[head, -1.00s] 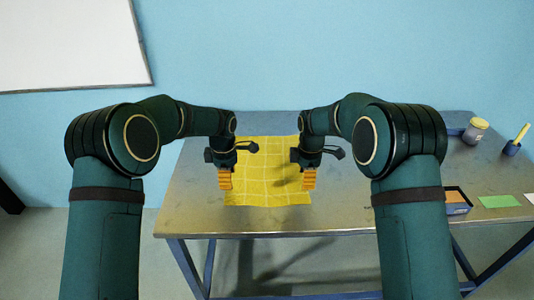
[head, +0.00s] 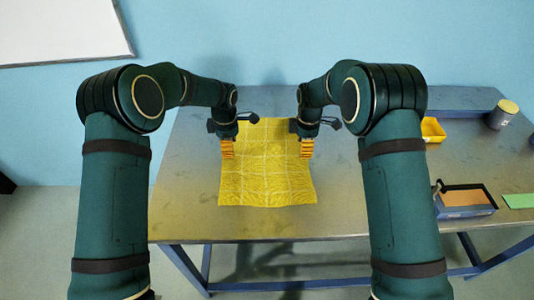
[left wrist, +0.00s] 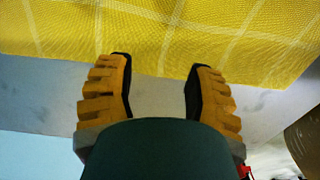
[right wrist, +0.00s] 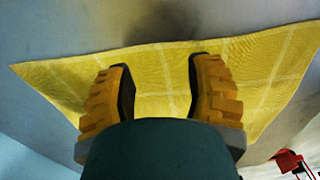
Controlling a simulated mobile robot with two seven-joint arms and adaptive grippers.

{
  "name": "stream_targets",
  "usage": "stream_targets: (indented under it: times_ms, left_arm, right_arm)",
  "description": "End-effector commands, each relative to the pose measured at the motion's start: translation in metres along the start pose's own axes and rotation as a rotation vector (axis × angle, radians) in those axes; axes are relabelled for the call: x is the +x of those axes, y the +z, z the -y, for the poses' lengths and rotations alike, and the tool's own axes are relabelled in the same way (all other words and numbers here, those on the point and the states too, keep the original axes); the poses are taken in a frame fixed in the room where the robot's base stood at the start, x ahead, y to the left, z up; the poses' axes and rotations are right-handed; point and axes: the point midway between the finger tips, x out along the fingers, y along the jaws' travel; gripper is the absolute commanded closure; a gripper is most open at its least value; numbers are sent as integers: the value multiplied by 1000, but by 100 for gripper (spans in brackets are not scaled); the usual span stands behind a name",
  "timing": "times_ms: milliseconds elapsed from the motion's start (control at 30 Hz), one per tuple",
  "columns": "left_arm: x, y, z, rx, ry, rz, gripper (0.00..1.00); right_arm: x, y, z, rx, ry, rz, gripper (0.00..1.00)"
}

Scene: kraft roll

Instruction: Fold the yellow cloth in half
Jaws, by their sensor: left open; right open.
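The yellow cloth (head: 265,180) with pale grid lines lies spread out on the metal table, its near edge a little in from the table's front edge. My left gripper (head: 228,157) is open over the cloth's left side. In the left wrist view the cloth (left wrist: 240,30) fills the top, with its edge crossing near the two orange fingers (left wrist: 158,78). My right gripper (head: 306,157) is open over the cloth's right side. In the right wrist view the cloth (right wrist: 155,75) passes behind the open fingers (right wrist: 160,75). Neither gripper visibly holds cloth.
The table (head: 190,190) has bare metal left of the cloth. At the right are a yellow bin (head: 433,130), a lidded jar (head: 502,114), a dark box with an orange-brown top (head: 466,198) and a green card (head: 520,201). A white board (head: 60,28) hangs on the wall.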

Motion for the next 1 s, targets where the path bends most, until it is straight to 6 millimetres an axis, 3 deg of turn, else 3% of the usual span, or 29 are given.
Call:
stream_targets:
  times_ms: [233, 800, 1000]
  left_arm:
    - [22, 0, 0, -1, -1, 0, 47]
    - [29, 0, 0, 0, 0, 0, 45]
    - [29, 0, 0, 0, -1, -1, 80]
  right_arm:
    - [22, 0, 0, 0, -1, 0, 47]
    - [29, 0, 0, 0, 0, -1, 45]
    - [29, 0, 0, 0, -1, 0, 80]
